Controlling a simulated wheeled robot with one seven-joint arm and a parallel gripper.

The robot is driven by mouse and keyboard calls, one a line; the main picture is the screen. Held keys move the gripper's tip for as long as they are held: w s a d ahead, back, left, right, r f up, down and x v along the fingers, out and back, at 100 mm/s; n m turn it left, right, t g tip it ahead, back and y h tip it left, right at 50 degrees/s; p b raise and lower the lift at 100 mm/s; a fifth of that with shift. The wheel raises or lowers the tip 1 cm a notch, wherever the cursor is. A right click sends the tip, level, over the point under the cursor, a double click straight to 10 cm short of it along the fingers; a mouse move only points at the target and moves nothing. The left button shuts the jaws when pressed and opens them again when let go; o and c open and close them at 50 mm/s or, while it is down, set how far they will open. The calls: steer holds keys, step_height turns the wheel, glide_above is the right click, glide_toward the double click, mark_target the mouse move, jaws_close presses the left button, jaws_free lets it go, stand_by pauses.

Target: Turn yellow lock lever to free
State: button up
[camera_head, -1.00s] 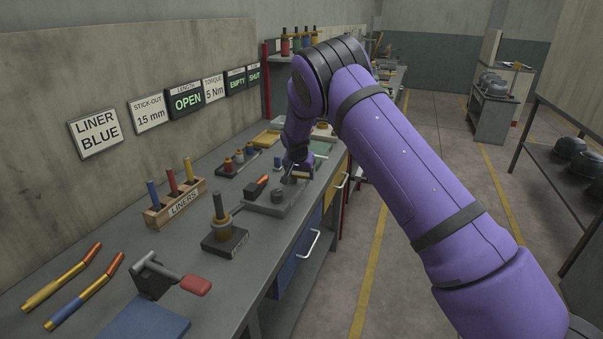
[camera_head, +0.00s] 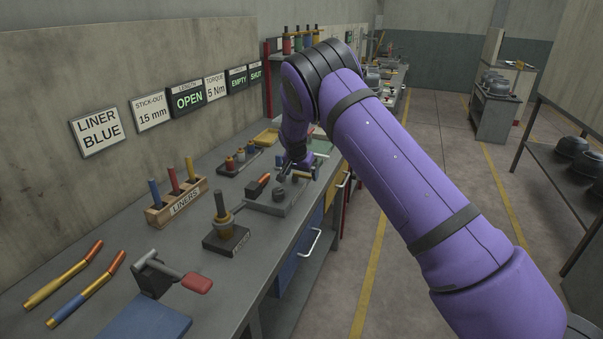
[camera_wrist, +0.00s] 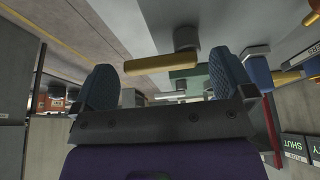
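In the wrist view a yellow lever (camera_wrist: 160,64) shows as a short bar reaching out from a grey round pivot (camera_wrist: 186,36). My gripper (camera_wrist: 165,78) is open, with one blue ribbed finger on each side of the lever in the picture. Both fingers look apart from the lever, and nothing is held. How far the lever lies beyond the fingertips is hard to tell. In the head view my gripper (camera_head: 300,172) is over a grey fixture (camera_head: 278,198) on the bench, and I cannot make out the yellow lever there.
A small black and orange part (camera_head: 258,185) sits by the fixture. A stand with an upright rod (camera_head: 222,225), a wooden liner rack (camera_head: 177,205) and a red-handled clamp (camera_head: 170,275) are nearer on the bench. A wall stands behind; open floor lies right.

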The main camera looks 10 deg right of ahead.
steer(key=v, duration=1)
steer(key=shift+r, duration=0.4)
steer(key=shift+s, duration=0.1)
steer(key=s+d+r+n+y, duration=0.15)
steer(key=s+d+r, duration=0.25)
steer(key=s+r, duration=0.8)
steer(key=s+d+r+n+y, duration=0.15)
steer(key=s+d+r, duration=0.35)
steer(key=s+r, duration=0.7)
steer(key=s+n+t, duration=0.1)
steer(key=s+n, duration=0.3)
steer(key=s, duration=2.6)
steer(key=shift+s+d+f+t, duration=0.15)
steer(key=shift+d+f+t, duration=0.15)
steer(key=shift+d+f, duration=0.2)
